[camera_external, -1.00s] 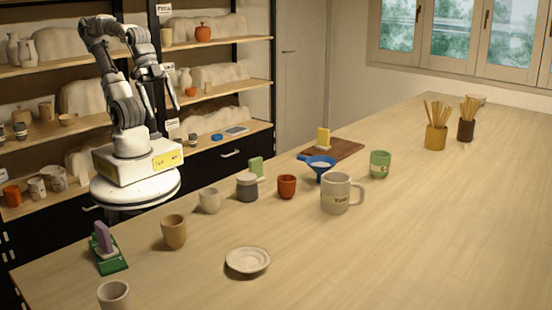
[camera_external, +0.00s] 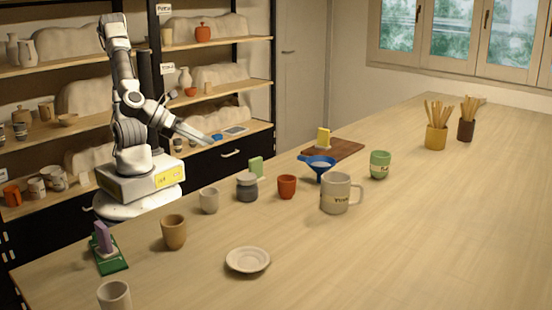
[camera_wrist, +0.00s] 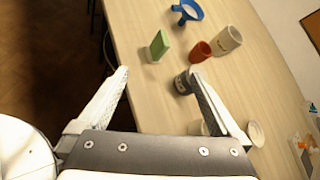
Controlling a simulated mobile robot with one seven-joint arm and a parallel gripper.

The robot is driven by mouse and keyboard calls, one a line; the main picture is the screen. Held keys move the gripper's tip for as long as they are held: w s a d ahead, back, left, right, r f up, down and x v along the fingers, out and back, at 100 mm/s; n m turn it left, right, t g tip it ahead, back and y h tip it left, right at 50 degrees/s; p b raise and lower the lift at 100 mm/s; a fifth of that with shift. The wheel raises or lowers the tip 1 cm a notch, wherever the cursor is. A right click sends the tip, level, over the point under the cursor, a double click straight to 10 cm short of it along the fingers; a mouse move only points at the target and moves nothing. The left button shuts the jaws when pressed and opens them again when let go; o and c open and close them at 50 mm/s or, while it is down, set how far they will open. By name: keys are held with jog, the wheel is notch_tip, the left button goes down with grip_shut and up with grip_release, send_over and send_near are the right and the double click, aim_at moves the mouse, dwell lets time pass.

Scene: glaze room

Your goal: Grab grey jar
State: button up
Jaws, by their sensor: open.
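The grey jar (camera_external: 247,188), dark-bodied with a paler top, stands upright on the table between a pale cup (camera_external: 209,201) and a red cup (camera_external: 287,187). In the wrist view the jar (camera_wrist: 182,84) is beside the right fingertip, which partly hides it. My gripper (camera_external: 207,138) is open and empty, above and to the left of the jar in the external view, apart from it. In the wrist view my gripper (camera_wrist: 159,73) shows both fingers spread wide, with bare table and the table edge between them.
A green block (camera_external: 256,167) stands just behind the jar. A blue funnel (camera_external: 319,169) and a large mug (camera_external: 336,194) are to the right. A tan cup (camera_external: 173,232) and a saucer (camera_external: 248,261) are nearer the camera. The table's right side is largely clear.

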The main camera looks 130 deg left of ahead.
aim_at(247, 176)
jog(key=w+d+f+m+t+h+b, duration=0.1)
jog(key=w+d+f+m+t+b, duration=0.2)
jog(key=w+d+m, duration=0.4)
jog(key=shift+m+t, duration=0.3)
jog(key=shift+m, duration=0.2)
jog(key=x, duration=0.5)
jog(key=s+a+b+x, duration=0.1)
jog(key=x, duration=0.5)
jog(key=b+x, duration=0.1)
jog(key=x, duration=0.5)
jog(key=shift+s+a, duration=0.1)
jog(key=shift+a, duration=0.35)
jog(key=shift+c, duration=0.2)
jog(key=shift+r, duration=0.1)
grip_shut()
